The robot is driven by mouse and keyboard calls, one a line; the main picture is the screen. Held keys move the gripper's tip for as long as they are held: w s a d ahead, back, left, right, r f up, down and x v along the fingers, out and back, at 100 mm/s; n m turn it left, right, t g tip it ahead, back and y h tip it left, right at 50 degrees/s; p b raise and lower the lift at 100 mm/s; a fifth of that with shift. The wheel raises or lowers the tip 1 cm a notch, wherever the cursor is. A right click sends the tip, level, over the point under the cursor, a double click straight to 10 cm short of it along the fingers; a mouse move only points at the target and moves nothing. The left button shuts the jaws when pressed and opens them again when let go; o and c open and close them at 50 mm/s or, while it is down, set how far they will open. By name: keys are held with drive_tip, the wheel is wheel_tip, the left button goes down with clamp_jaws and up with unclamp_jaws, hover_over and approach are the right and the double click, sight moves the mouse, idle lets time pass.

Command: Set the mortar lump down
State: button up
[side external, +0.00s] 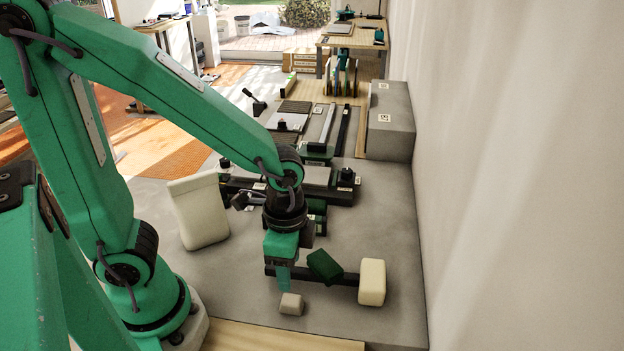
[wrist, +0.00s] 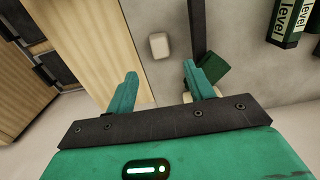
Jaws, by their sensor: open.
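The mortar lump appears to be the small pale block (side external: 291,304) on the grey floor near its front edge. It also shows in the wrist view (wrist: 159,46), just beyond my fingertips and roughly centred between them. My gripper (side external: 283,280) points down right above and slightly left of the lump in the side view. In the wrist view my gripper (wrist: 160,72) has its two green fingers spread wide, with nothing between them. The lump seems to rest on the floor, apart from both fingers.
A dark bar (side external: 345,279) lies close behind the lump, with a dark green block (side external: 324,266) on or against it and a cream block (side external: 372,282) at its right end. A cream bag (side external: 199,210) stands to the left. Green level boxes (wrist: 288,20) show in the wrist view.

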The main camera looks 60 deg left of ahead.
drive_tip(key=shift+r, duration=1.3)
drive_tip(key=a+r+n+t, duration=0.5)
drive_tip(key=a+r+n, duration=0.3)
drive_tip(key=r, duration=0.3)
drive_tip(key=shift+s+a+n, duration=0.3)
drive_tip(key=shift+a, duration=0.05)
drive_tip(key=shift+o, duration=0.2)
drive_tip(key=shift+s+a+r+n+t, duration=0.15)
drive_tip(key=shift+a+r+n+t, duration=0.1)
drive_tip(key=shift+r+n+t, duration=0.1)
drive_tip(key=shift+o, duration=0.4)
drive_tip(key=shift+f, duration=0.1)
